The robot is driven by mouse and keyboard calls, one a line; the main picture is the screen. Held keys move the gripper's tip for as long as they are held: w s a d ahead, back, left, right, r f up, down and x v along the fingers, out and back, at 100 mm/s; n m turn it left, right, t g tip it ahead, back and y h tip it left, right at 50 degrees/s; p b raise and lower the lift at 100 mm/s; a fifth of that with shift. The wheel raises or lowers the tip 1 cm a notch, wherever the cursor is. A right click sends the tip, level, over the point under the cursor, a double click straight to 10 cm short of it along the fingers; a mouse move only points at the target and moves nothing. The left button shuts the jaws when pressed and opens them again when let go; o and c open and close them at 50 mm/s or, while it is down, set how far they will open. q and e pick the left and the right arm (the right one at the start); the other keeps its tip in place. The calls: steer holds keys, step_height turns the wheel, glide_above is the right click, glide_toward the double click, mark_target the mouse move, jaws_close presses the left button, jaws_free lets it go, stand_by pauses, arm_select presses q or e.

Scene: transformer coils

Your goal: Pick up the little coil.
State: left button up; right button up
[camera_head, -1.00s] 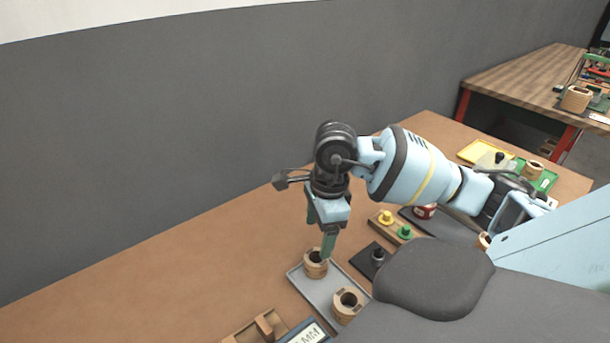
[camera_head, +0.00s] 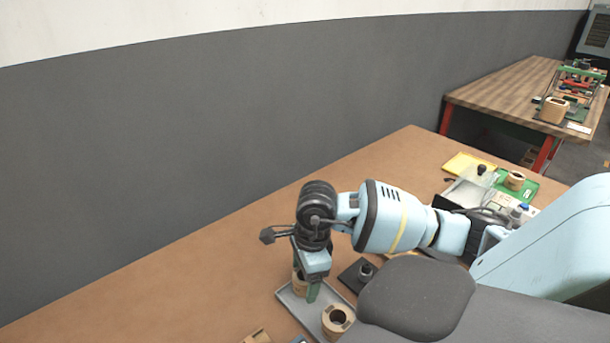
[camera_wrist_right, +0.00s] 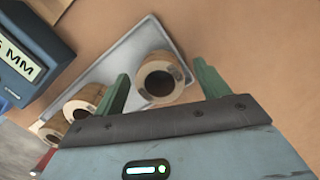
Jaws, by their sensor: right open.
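A small tan coil (camera_head: 299,284) with a dark round hole stands upright at the far end of a grey tray (camera_head: 293,306). A second, larger-looking tan coil (camera_head: 338,320) stands nearer on the same tray. My right gripper (camera_head: 306,285) is lowered over the far coil, with its green fingers partly hiding it. In the right wrist view, the open fingers (camera_wrist_right: 161,70) stand on either side of that coil (camera_wrist_right: 180,76), with gaps visible. The second coil (camera_wrist_right: 84,104) is left of the left finger. My left gripper is out of view.
A third tan round piece (camera_wrist_right: 52,130) and a blue display box (camera_wrist_right: 30,60) show in the right wrist view. A black block with a peg (camera_head: 358,275) is right of the tray. The table behind the tray is clear.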

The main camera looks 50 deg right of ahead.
steer(key=c, duration=1.1)
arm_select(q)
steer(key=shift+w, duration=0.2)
arm_select(e)
steer(key=shift+r, duration=0.1)
